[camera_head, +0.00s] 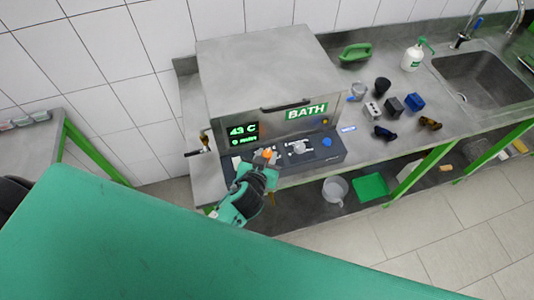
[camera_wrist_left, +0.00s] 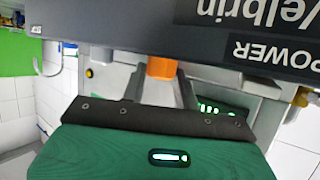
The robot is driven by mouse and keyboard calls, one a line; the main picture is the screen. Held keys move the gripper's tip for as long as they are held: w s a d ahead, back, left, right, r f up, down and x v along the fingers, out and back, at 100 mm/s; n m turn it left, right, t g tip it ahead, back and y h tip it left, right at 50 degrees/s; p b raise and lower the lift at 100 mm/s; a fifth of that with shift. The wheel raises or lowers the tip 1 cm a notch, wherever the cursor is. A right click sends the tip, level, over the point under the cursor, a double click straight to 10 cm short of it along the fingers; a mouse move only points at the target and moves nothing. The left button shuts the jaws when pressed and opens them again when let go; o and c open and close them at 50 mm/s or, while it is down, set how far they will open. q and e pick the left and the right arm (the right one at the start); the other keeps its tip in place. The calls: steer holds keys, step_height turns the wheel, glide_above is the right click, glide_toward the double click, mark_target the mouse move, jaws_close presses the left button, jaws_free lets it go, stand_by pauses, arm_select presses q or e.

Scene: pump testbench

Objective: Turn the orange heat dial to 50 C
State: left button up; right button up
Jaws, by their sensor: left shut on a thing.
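The orange heat dial (camera_head: 267,154) sits at the left end of the dark control panel on the front of the bath unit. In the left wrist view the orange dial (camera_wrist_left: 160,68) stands between the two grey fingers. My left gripper (camera_head: 264,160) is at the dial and shut on it; the wrist partly hides the dial from the head camera. The green display (camera_head: 242,131) above reads 43 C, with a smaller line below that is hard to read. My right gripper is not in view.
The panel also carries a grey knob (camera_head: 299,147) and a blue knob (camera_head: 326,142) right of the dial. The BATH unit (camera_head: 262,73) stands on a metal bench. Several small blocks, a green-topped bottle (camera_head: 413,54) and a sink (camera_head: 485,78) are to the right.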

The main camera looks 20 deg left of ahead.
arm_select(q)
steer(key=shift+a+m+h+p, duration=0.1)
steer(key=shift+m+h+p, duration=0.2)
steer(key=shift+m+h, duration=0.25)
steer(key=o, duration=1)
steer(key=shift+b+v, duration=2.3)
steer(key=shift+v, duration=4.55)
